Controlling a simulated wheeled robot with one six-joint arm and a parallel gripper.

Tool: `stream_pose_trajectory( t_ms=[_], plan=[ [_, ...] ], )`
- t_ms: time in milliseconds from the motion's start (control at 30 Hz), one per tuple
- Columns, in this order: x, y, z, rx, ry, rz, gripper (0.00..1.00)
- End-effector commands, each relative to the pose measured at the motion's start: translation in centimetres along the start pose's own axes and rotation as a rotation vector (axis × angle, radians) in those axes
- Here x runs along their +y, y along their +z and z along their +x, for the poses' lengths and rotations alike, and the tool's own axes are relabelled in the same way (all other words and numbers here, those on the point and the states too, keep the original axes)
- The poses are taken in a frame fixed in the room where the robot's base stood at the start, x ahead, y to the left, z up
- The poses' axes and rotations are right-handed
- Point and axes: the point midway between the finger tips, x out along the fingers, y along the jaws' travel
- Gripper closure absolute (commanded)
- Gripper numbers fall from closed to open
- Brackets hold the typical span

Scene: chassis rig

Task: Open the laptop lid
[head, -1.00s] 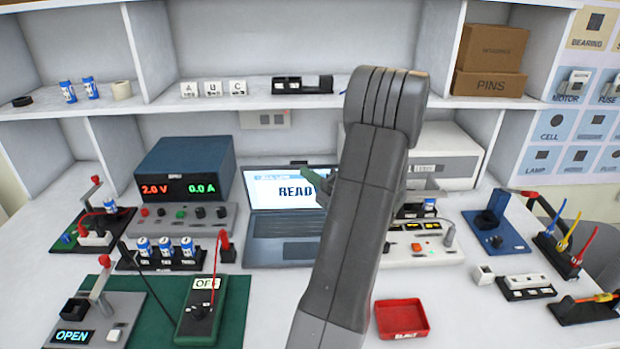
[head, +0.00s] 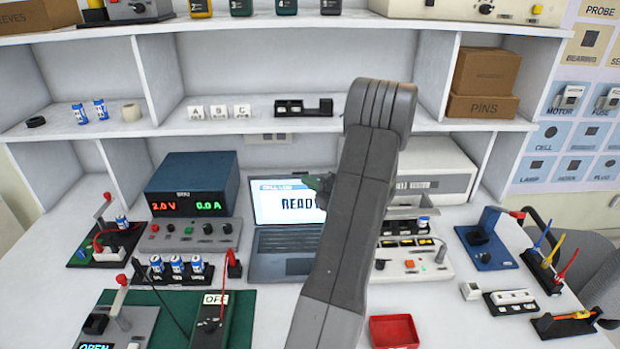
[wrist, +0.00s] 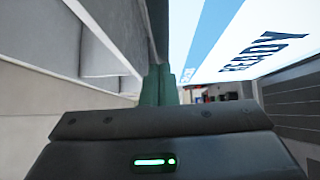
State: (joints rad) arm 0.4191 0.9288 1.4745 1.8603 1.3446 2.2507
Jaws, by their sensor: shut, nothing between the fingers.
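The laptop (head: 284,242) stands on the bench with its lid raised. Its lit screen (head: 285,201) reads "READY", and the keyboard half lies flat in front. My arm hides the laptop's right side in the head view. My gripper (head: 318,184) is at the upper right part of the screen, partly hidden by my arm. In the wrist view the green fingers (wrist: 160,85) are together and empty, with the screen (wrist: 235,40) close beside them on the right. I cannot tell whether they touch the lid.
A power supply (head: 192,187) reading 2.0 V stands left of the laptop. A white instrument (head: 436,172) stands to the right behind my arm. A red tray (head: 394,331) lies at the front. A shelf (head: 260,129) runs above the laptop.

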Motion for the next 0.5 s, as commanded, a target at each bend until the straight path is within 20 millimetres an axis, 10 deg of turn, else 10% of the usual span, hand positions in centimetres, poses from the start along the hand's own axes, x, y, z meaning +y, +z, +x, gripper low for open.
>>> stream_pose_trajectory(
  t_ms=[500],
  plan=[
    [0.3,2.5,2.4,-0.002,-0.041,0.041,1.0]
  ],
)
